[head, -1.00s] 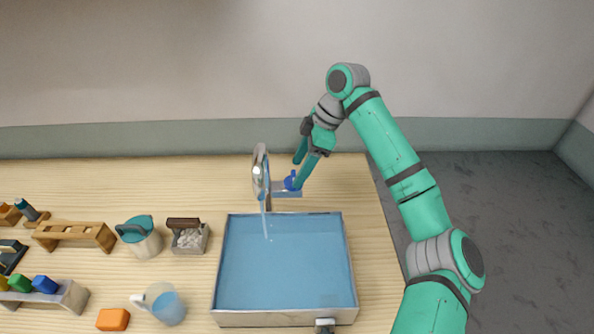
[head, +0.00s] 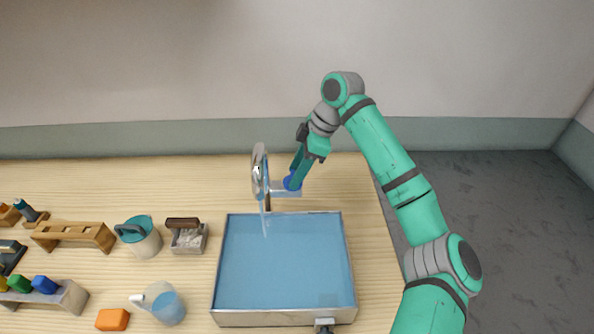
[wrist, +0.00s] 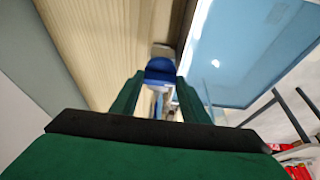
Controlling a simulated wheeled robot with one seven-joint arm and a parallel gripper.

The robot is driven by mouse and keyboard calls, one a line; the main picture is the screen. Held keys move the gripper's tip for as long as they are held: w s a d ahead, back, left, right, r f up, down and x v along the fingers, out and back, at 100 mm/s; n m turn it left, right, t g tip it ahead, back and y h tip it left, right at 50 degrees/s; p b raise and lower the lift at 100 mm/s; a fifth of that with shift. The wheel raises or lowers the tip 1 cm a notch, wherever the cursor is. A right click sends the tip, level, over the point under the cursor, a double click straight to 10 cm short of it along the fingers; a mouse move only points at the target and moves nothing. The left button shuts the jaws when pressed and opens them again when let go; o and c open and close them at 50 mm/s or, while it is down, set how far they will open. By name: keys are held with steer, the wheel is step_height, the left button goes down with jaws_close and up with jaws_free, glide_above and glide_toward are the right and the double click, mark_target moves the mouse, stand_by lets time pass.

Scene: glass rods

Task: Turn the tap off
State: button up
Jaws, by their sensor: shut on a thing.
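The tap (head: 260,172) is a silver curved spout at the back edge of the basin, with a stream of water falling from it. Its blue handle (head: 290,183) sits to the right of the spout on a small pale bracket. My gripper (head: 296,182) reaches down from the upper right and is shut on the blue handle. In the wrist view the blue handle (wrist: 160,70) lies between the two green fingertips. The fingers hide part of the handle in the head view.
The basin (head: 348,270) holds blue water. The table right of the tap is clear.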

steer(key=m, duration=0.2)
steer(key=m+t, duration=0.1)
steer(key=m, duration=0.1)
steer(key=shift+s+a+t, duration=0.1)
steer(key=shift+s+t, duration=0.05)
steer(key=shift+t, duration=0.15)
steer(key=m+t, duration=0.1)
steer(key=m, duration=0.2)
steer(key=shift+s+a+m+h, duration=0.1)
steer(key=shift+s+m+h, duration=0.05)
steer(key=shift+m+h, duration=0.2)
steer(key=m+t+h, duration=0.1)
steer(key=m, duration=0.2)
steer(key=shift+s+a, duration=0.1)
steer(key=shift+a+m+t+h, duration=0.1)
steer(key=shift+m+t+h, duration=0.45)
steer(key=shift+m, duration=1.6)
steer(key=o, duration=1.1)
steer(key=shift+c, duration=0.2)
